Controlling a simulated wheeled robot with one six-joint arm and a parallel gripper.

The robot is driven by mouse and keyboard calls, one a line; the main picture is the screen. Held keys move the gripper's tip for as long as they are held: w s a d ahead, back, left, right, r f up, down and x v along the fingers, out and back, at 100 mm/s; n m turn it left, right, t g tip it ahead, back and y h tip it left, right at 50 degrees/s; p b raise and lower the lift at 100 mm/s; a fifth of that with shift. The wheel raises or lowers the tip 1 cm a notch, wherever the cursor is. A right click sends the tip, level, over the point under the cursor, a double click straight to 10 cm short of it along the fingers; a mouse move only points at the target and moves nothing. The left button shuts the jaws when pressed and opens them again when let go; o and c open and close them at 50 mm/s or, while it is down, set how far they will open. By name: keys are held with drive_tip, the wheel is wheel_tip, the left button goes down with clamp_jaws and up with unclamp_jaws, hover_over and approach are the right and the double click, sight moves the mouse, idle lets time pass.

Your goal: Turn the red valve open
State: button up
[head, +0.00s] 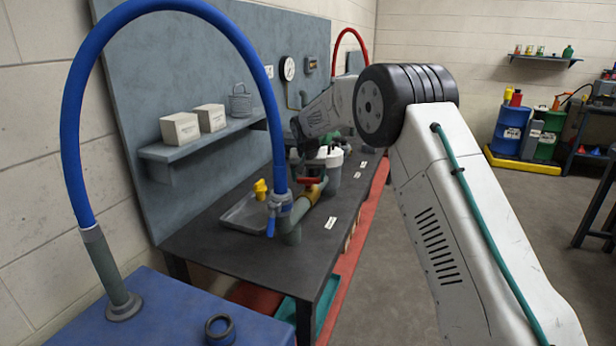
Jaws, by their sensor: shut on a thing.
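The red valve (312,181) is a small red handle on a brass body in the pipe on the dark workbench (310,245), near the picture's middle. The handle looks set across the pipe. My arm reaches in from the right, and my gripper (314,163) is low over the valve. It is shut on the red valve's handle, though the fingertips are small and partly hidden among the fittings. A white canister (334,171) stands just right of the valve.
A blue hose (270,100) arches from the blue tank (170,315) to the pipe by a yellow fitting (261,189) and metal tray (240,214). A shelf (165,154) holds two boxes.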

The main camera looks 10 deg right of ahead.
drive_tip(key=n+y, duration=0.1)
drive_tip(key=n, duration=0.2)
drive_tip(key=shift+d+n, duration=0.15)
drive_tip(key=shift+n, duration=0.25)
drive_tip(key=n+y, duration=0.1)
drive_tip(key=n, duration=0.2)
drive_tip(key=shift+d+n+y, duration=0.1)
drive_tip(key=shift+n+y, duration=0.2)
drive_tip(key=shift+y, duration=0.1)
drive_tip(key=n+g+y, duration=0.1)
drive_tip(key=n, duration=0.2)
drive_tip(key=n+y, duration=0.1)
drive_tip(key=n, duration=0.2)
drive_tip(key=shift+w+d+g, duration=0.1)
drive_tip(key=shift+g, duration=0.3)
drive_tip(key=shift+n, duration=0.4)
drive_tip(key=o, duration=1)
